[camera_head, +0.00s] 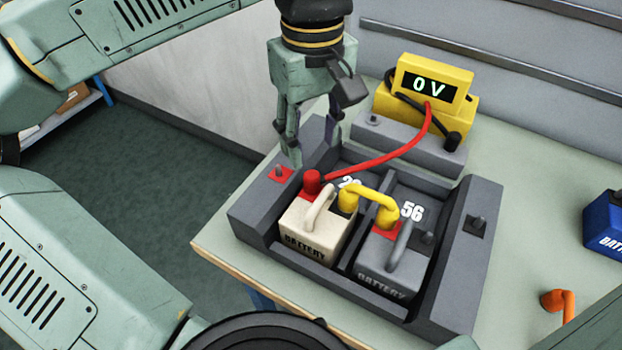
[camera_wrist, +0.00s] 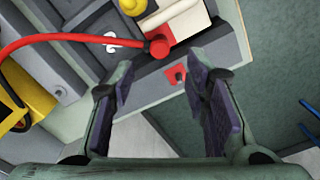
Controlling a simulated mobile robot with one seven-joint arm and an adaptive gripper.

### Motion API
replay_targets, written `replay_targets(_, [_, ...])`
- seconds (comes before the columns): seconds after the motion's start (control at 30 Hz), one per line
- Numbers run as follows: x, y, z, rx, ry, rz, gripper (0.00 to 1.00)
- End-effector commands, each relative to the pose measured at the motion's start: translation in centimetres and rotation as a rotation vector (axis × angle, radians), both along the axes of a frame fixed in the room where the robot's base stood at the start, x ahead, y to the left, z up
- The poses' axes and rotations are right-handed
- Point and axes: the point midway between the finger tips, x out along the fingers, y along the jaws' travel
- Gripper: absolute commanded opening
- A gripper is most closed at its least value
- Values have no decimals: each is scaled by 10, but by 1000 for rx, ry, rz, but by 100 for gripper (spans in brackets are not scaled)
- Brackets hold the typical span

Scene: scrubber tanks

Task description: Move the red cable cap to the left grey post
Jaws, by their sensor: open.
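The red cable cap (camera_head: 312,182) sits on the red-marked corner of the cream battery (camera_head: 305,235); a red cable runs from it to the yellow meter. It also shows in the wrist view (camera_wrist: 158,46). A small grey post on a red plate (camera_head: 279,173) stands on the tray's left wall and shows in the wrist view (camera_wrist: 179,74). Another grey post (camera_head: 373,120) stands at the left of the ledge before the meter. My gripper (camera_head: 311,152) is open and empty above the left wall, apart from the cap, its fingers pointing down.
The meter (camera_head: 432,84) reads 0 V. Its black-cabled cap (camera_head: 452,142) sits at the ledge's right. A yellow bridge (camera_head: 370,203) joins the cream and grey batteries (camera_head: 390,262). A post on a black plate (camera_head: 476,225) stands on the right wall. A blue battery (camera_head: 604,225) and orange handle (camera_head: 560,300) lie right.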

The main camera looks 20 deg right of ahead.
Motion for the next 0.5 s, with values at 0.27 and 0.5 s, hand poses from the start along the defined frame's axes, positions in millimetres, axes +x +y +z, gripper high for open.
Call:
replay_targets(0.27, [0, 0, -25, 0, 1, 0, 42])
replay_targets(0.5, [-1, 0, -65, -2, 2, -1, 42])
